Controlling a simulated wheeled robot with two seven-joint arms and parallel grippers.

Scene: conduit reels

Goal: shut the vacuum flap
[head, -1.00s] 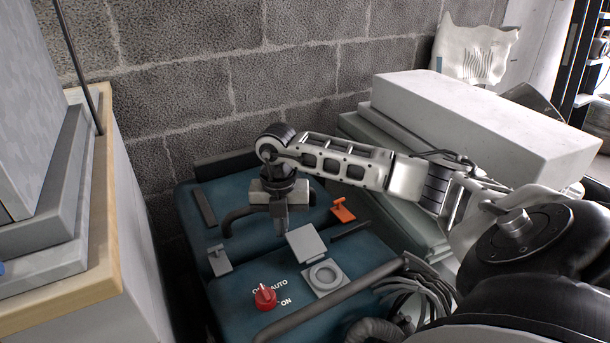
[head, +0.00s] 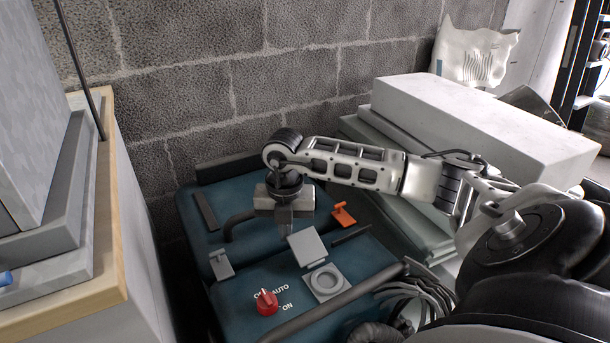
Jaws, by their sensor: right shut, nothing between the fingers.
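The vacuum (head: 240,285) is a dark teal box by the block wall. Its grey square flap (head: 307,248) stands open, tilted up behind a grey round port (head: 326,282) on the top. My right gripper (head: 285,226) points down just behind and a little left of the raised flap. Its fingers are shut with nothing between them. The fingertips are close to the flap's upper edge; I cannot tell whether they touch it. My left gripper is not in view.
A red knob (head: 266,302) marked AUTO and ON, a grey latch (head: 221,264) and an orange latch (head: 343,214) sit on the vacuum. A dark hose handle (head: 335,303) crosses its front. A wood-edged cabinet (head: 112,235) stands left; pale slabs (head: 480,125) lie right.

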